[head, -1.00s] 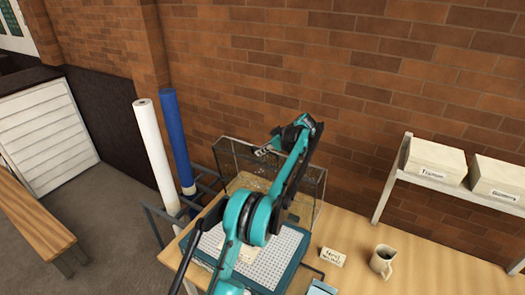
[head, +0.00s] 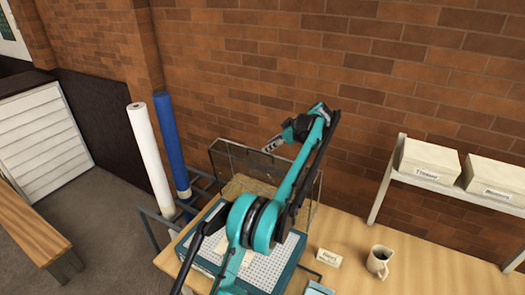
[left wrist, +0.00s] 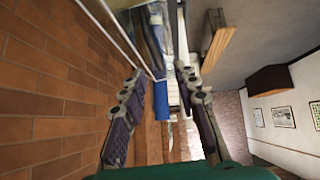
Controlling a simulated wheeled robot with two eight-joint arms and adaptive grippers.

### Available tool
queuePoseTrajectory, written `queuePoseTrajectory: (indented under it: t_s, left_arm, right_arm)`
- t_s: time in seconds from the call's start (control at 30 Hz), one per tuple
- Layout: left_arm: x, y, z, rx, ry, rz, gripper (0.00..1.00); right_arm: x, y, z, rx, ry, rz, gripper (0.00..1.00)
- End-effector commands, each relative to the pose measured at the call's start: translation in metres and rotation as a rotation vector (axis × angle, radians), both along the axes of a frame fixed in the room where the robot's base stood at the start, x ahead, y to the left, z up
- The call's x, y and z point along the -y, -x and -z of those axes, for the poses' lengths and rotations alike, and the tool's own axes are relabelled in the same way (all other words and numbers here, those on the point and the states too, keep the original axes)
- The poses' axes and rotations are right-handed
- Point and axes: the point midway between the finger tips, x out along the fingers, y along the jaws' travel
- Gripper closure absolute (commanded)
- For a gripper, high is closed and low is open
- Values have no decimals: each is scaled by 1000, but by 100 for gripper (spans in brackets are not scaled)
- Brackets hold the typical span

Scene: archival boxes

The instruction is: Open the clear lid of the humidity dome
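The humidity dome's clear lid (head: 228,158) stands raised, roughly upright, at the back of its base near the brick wall. The base is a teal-rimmed tray with a white gridded floor (head: 262,272), partly hidden behind my left arm. My left gripper (head: 271,145) is near the lid's top edge in the head view, apparently a little above it; I cannot tell whether they touch. In the left wrist view my left gripper (left wrist: 165,84) has its two fingers wide apart with nothing held between them. My right gripper is not in view.
A small label card (head: 328,257) and a mug (head: 379,261) stand on the wooden table (head: 430,265) to the right. Labelled boxes (head: 431,161) sit on a white shelf. A white roll (head: 148,155) and a blue roll (head: 171,140) stand at left.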

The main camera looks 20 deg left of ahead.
Motion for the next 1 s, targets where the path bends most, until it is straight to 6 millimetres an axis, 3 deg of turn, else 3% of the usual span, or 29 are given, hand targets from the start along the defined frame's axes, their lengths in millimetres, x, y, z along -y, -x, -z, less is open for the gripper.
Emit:
queuePoseTrajectory:
  t_s: [0.23,0.77,0.87,1.0]
  left_arm:
    - [20,3,-20,0,0,0,69]
    - [20,3,-23,11,-7,3,69]
    - [10,-3,-37,84,-59,20,69]
    - [-11,-19,-88,326,-218,117,69]
  right_arm:
    - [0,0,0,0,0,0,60]
    - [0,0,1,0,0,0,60]
    - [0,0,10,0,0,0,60]
    - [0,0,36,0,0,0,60]
